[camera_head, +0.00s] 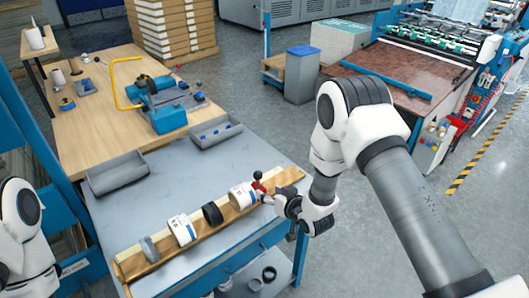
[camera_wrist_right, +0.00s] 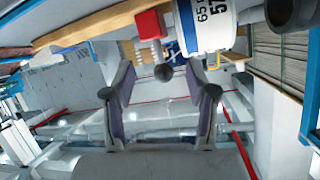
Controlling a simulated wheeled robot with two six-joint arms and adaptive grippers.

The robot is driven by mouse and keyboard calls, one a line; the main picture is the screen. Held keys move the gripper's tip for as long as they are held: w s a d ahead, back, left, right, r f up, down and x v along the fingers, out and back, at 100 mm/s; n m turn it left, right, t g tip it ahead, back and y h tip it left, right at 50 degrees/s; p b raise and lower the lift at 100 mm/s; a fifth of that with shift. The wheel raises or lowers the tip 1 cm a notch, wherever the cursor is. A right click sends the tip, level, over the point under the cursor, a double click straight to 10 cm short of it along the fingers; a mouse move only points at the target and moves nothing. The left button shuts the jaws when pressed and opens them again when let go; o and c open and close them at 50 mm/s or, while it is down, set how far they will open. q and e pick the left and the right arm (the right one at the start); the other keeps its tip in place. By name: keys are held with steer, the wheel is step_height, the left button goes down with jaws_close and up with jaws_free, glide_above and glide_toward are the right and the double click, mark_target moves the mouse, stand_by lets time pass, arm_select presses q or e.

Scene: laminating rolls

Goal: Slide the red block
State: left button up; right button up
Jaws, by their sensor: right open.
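The red block (camera_head: 258,187) sits at the right part of the wooden rail (camera_head: 205,238) on the grey table, beside a white roll. My right gripper (camera_head: 270,200) is at the block's right side.
White labelled rolls (camera_head: 182,230) and (camera_head: 242,195), a black ring (camera_head: 212,214) and a grey ring (camera_head: 149,249) stand along the rail. Two grey trays (camera_head: 118,174) and (camera_head: 215,132) lie behind. A blue device (camera_head: 155,103) stands on the wooden table.

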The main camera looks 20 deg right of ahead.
mark_target(261, 175)
steer(key=w+r, duration=0.1)
steer(key=w+r+p, duration=0.1)
steer(key=r, duration=0.1)
steer(key=shift+d+r, duration=0.1)
steer(key=shift+r, duration=0.3)
steer(key=shift+w+a, duration=0.15)
steer(key=shift+a, duration=0.05)
steer(key=p+x, duration=0.1)
steer(key=x, duration=0.6)
steer(key=shift+d+f+p, duration=0.1)
steer(key=shift+d+p, duration=0.05)
steer(key=shift+p, duration=0.2)
steer(key=shift+s, duration=0.25)
arm_select(q)
step_height(261, 175, up, 3)
steer(key=shift+r, duration=0.15)
arm_select(e)
steer(key=shift+w, duration=0.1)
jaws_close()
